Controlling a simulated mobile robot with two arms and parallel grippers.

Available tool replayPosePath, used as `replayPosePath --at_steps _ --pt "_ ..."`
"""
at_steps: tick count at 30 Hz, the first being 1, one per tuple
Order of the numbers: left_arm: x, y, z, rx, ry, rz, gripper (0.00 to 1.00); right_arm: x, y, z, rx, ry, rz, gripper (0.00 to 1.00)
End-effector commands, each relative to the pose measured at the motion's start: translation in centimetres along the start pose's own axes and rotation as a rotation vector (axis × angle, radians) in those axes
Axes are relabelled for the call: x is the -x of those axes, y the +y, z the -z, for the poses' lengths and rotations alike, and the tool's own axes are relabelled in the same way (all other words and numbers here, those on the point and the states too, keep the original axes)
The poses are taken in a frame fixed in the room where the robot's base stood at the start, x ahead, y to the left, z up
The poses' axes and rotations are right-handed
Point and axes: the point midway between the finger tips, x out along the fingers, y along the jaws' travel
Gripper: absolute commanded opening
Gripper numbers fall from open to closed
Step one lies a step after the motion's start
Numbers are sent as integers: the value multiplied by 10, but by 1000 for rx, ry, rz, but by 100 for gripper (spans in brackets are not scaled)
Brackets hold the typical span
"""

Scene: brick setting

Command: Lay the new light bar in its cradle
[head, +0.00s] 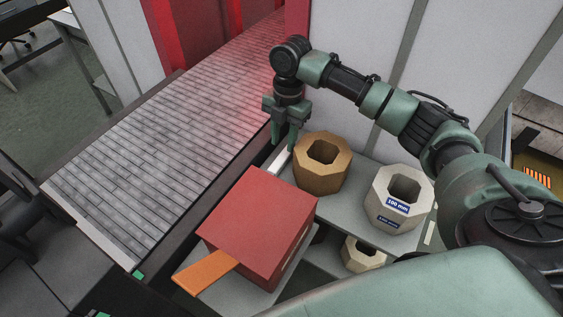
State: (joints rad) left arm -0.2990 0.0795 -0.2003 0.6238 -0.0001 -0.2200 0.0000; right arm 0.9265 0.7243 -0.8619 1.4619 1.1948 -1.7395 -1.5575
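My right gripper (284,142) points down beside the edge of the conveyor, left of a brown eight-sided block. Its two fingers are apart, and I see nothing between them. A short pale strip (278,162) lies just below the fingertips, along the conveyor's edge. I cannot tell whether it is the light bar or part of the cradle. No other thing can be made out as the light bar or its cradle. My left gripper is not in view.
A grey slatted conveyor (150,150) runs along the left, with a red glow near the gripper. A red box (258,222) with an orange strip (207,272), the brown block (322,178) and a cream block (385,215) crowd the grey shelf (350,225).

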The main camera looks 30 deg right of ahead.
Motion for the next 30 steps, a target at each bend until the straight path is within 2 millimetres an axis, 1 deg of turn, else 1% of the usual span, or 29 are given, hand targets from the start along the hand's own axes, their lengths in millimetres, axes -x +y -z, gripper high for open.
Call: replayPosePath --at_steps 5,8,9,12,15,20,21,23,24,25,30 --pt "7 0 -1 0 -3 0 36 -21 0 0 0 3 3 33" --pt "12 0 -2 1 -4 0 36 -37 0 -1 0 2 4 33" --pt "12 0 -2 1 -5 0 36 -43 0 -1 0 2 3 33" --pt "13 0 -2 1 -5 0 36 -54 0 -1 0 1 2 33" --pt "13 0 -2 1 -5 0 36 -58 1 -2 1 0 0 33" --pt "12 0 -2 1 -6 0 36 -58 1 -2 1 0 0 33" --pt "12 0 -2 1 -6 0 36 -58 1 -2 1 0 0 30" --pt "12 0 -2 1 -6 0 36 -58 1 -2 1 0 0 13" --pt "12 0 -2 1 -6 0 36 -58 1 -2 1 0 0 2" --pt "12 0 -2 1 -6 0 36 -58 1 -2 1 0 0 0" --pt "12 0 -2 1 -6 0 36 -58 1 -2 1 0 0 0"
